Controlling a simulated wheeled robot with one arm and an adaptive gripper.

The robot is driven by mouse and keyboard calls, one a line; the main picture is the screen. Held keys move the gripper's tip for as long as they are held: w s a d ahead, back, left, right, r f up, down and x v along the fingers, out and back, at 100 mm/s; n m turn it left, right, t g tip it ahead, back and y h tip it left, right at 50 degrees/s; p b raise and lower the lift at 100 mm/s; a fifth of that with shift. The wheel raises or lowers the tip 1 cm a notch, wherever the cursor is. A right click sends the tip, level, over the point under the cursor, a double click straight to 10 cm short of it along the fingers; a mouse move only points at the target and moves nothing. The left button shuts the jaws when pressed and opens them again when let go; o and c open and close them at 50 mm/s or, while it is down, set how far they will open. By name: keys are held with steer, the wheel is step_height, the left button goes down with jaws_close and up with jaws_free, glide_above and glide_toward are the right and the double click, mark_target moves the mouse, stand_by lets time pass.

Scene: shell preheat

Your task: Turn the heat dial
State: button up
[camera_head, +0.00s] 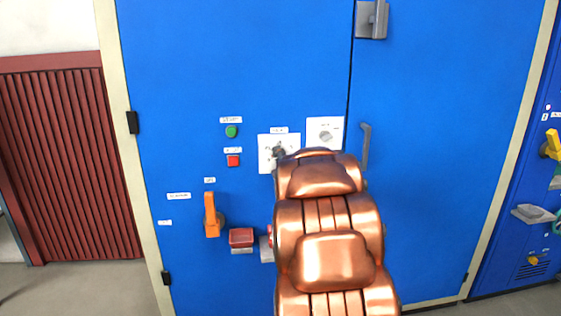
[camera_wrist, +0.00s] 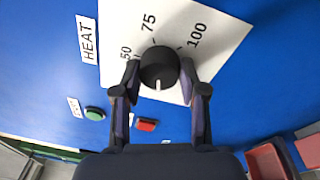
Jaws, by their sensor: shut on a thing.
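The heat dial is a round black knob (camera_wrist: 160,68) with a white pointer mark on a white scale plate (camera_wrist: 210,25) in the wrist view. The numbers 50, 75 and 100 show around it, and a HEAT label (camera_wrist: 87,40) is beside the plate. My gripper (camera_wrist: 160,80) has one finger on each side of the knob and is shut on it. The pointer mark faces the bottom of the wrist picture, toward my palm. In the head view the plate (camera_head: 265,142) is on the blue cabinet door, and my copper-coloured arm partly covers the dial area.
A green button (camera_head: 231,131) and a red button (camera_head: 233,160) are left of the dial. A second dial plate (camera_head: 338,124) is to its right. An orange lever (camera_head: 210,214) and a red box (camera_head: 241,237) are below. A door handle (camera_head: 366,147) projects at right.

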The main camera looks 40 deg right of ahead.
steer(key=shift+m+h+b, duration=0.7)
steer(key=shift+m+b, duration=0.15)
steer(key=shift+m, duration=3.75)
steer(key=o, duration=1.1)
steer(key=shift+o, duration=0.2)
steer(key=shift+a, duration=0.1)
steer(key=v, duration=0.7)
steer(key=shift+s, duration=0.15)
steer(key=shift+a, duration=0.15)
